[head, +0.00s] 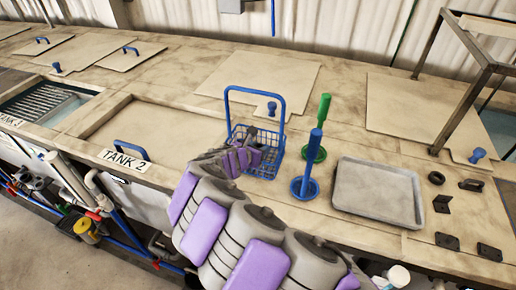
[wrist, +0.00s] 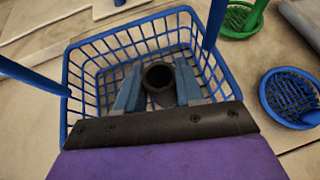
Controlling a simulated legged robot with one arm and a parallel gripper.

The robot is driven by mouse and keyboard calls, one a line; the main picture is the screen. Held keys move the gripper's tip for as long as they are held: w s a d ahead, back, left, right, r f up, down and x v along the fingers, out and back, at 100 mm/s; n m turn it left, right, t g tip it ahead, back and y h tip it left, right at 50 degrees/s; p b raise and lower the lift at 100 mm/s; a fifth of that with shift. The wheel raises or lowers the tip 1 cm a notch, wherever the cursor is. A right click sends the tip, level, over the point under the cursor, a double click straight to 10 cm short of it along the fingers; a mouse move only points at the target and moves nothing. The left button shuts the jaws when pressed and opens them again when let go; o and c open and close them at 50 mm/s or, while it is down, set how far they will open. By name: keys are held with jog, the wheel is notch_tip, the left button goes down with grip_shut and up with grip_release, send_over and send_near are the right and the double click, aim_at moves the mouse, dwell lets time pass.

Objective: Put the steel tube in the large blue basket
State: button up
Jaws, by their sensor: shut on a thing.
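The large blue basket (head: 268,167) is a wire basket with a tall handle, standing on the counter. It fills much of the wrist view (wrist: 85,82). My gripper (head: 246,152) is at the basket's left side in the head view, partly covering it. In the wrist view my gripper (wrist: 158,72) is over the basket's opening, with its two fingers shut on the dark, round, hollow steel tube (wrist: 160,92). I see the tube's open end between the fingers. Whether the tube touches the basket floor cannot be told. The tube is not discernible in the head view.
A small blue round basket (head: 305,189) and a green one (head: 317,152) stand right of the large basket. A grey tray (head: 375,192) and several dark metal parts lie further right. Tank 2's lid (head: 150,130) is left; an open tank (head: 60,104) is beyond.

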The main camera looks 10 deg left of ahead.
jog(key=shift+f, duration=0.4)
jog(key=shift+d, duration=0.15)
jog(key=o, duration=1.2)
jog(key=shift+c, duration=0.2)
jog(key=shift+r, duration=0.4)
jog(key=p+v, duration=0.1)
jog(key=v, duration=1.1)
jog(key=shift+r+p, duration=0.2)
jog(key=shift+p, duration=0.1)
